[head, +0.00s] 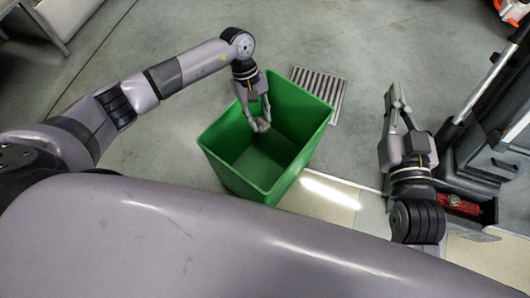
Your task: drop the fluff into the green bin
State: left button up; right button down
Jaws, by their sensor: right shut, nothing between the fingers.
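The green bin (222,150) stands open on the floor in the middle of the head view. My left gripper (261,122) points down over the bin's opening. It is shut on a small greyish clump, the fluff (262,125), which shows between its fingertips. The fluff appears inside the bin's outline, but its height above the bin floor is hard to tell. The visible bin floor looks empty. My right gripper (394,95) is shut and empty, to the right of the bin and apart from it.
A metal floor grate (318,84) lies just behind the bin. A dark cart-like machine (485,155) with a red item (460,204) in its tray stands at the right, close to my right arm. The grey floor behind the bin is mostly clear.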

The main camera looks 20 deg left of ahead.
pick_arm(q)
jog(key=o, duration=0.5)
jog(key=v, duration=1.2)
jog(key=shift+d, duration=0.1)
